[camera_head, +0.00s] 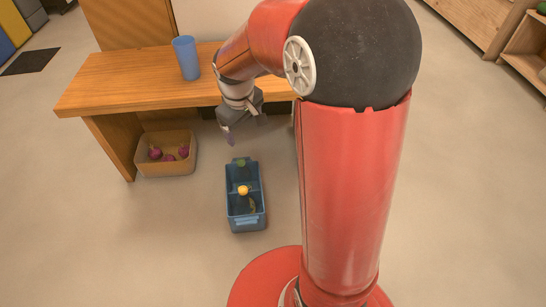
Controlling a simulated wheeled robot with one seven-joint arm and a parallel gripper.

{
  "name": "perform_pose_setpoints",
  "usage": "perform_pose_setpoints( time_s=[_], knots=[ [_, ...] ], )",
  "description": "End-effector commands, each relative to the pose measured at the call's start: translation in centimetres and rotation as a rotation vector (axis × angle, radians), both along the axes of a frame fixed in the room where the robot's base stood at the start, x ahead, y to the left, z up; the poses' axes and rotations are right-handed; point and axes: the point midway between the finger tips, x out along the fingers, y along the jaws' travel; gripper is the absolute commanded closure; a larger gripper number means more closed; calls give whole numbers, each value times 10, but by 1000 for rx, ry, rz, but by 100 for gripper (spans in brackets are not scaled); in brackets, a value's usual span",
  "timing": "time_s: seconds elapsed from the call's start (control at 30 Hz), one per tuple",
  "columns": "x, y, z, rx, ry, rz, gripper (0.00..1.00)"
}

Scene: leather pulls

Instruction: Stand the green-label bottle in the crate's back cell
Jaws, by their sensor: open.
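A blue crate (248,226) with at least two cells stands on the floor below the table, its long side running front to back. A dark bottle with a yellow cap (243,190) stands in the front part of the crate. A green round top (241,163) shows in the back cell; it may be the green-label bottle, but no label can be read from here. My gripper (245,129) hangs above and slightly behind the crate's back end, pointing down. It is open, with nothing seen between the fingers, and apart from the crate.
A wooden table (120,95) stands behind the crate, with a blue cup (186,57) on it. A tan box (168,140) with several purple things sits on the floor at left. My red arm hides the right side.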

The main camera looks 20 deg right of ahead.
Motion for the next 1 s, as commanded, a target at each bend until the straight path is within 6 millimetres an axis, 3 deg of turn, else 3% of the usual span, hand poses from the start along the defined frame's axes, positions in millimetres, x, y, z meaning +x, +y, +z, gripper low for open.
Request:
perform_pose_setpoints(
  time_s=[0.03,0.2,0.33,0.5,0.7,1.0],
  knots=[
    [-18,0,22,-1,-37,-34,22],
    [-80,0,72,29,-141,-162,22],
    [-130,1,96,77,-219,-256,22],
    [-183,3,107,155,-298,-353,22],
    [-212,4,107,213,-338,-407,22],
    [-215,4,106,220,-341,-413,22]
  ],
)
